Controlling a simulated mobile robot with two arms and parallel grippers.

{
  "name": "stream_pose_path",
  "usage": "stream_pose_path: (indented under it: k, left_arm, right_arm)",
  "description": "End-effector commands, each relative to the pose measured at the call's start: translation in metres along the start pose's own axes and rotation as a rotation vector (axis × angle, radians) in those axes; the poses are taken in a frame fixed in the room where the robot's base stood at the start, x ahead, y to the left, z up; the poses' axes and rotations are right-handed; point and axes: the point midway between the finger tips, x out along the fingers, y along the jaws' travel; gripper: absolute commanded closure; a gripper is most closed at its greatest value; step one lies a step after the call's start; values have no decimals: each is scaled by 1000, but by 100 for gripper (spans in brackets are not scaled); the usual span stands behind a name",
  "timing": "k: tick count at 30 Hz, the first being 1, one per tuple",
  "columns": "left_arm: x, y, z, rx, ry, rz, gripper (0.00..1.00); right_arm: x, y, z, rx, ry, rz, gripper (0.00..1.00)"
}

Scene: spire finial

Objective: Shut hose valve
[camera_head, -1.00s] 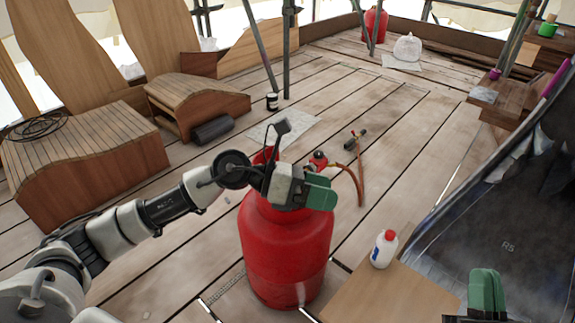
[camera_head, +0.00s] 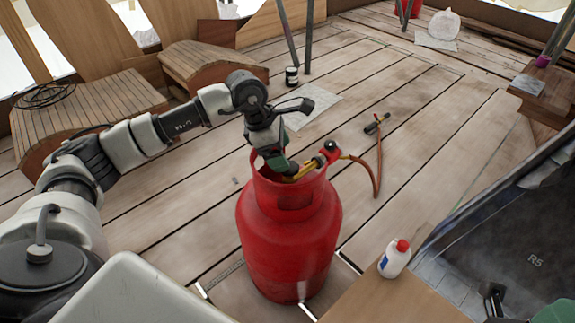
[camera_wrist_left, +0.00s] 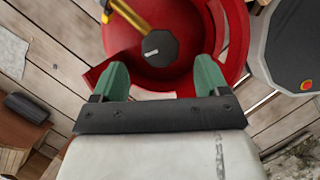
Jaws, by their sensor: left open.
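A red gas cylinder (camera_head: 288,235) stands upright on the planks, with a raised collar around its top. Inside the collar is a brass valve (camera_head: 305,172) with a dark knob, and an orange hose (camera_head: 377,172) runs from its fitting. My left gripper (camera_head: 283,165) is at the collar, pointing down. In the left wrist view its green fingers (camera_wrist_left: 160,78) are open and empty. The dark faceted knob (camera_wrist_left: 160,47) with a pale mark lies just beyond the fingertips, between them in the picture. My right gripper (camera_head: 553,312) is cut off at the lower right corner.
A white bottle with a red cap (camera_head: 395,258) stands on a wooden board (camera_head: 405,300) right of the cylinder. A torch (camera_head: 377,123) lies on the planks behind. Wooden benches (camera_head: 85,112) stand left; a dark panel (camera_head: 510,240) is at right.

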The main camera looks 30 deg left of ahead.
Motion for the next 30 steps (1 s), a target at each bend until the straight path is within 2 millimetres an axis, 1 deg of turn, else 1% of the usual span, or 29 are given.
stream_pose_path:
  k: [1,3,6,11,19,28,29,30]
  left_arm:
    - [12,0,-1,0,-1,-2,25]
    - [23,0,0,0,-1,-1,25]
    - [33,0,0,-1,-1,-1,25]
    - [40,0,0,0,-2,1,25]
    - [41,0,1,0,-2,1,25]
    - [40,0,0,0,-2,0,71]
    - [40,0,0,0,-2,0,74]
    - [40,0,0,0,-2,0,74]
  right_arm:
    - [-6,0,1,0,-2,0,100]
    - [-9,0,2,-1,-3,0,100]
    - [-12,0,3,-1,-3,0,100]
    - [-14,0,3,-1,-4,0,100]
    - [-14,0,3,-1,-5,0,100]
    - [-14,0,3,-1,-5,0,100]
    - [-14,0,3,-1,-5,0,100]
    - [-14,0,3,-1,-5,0,100]
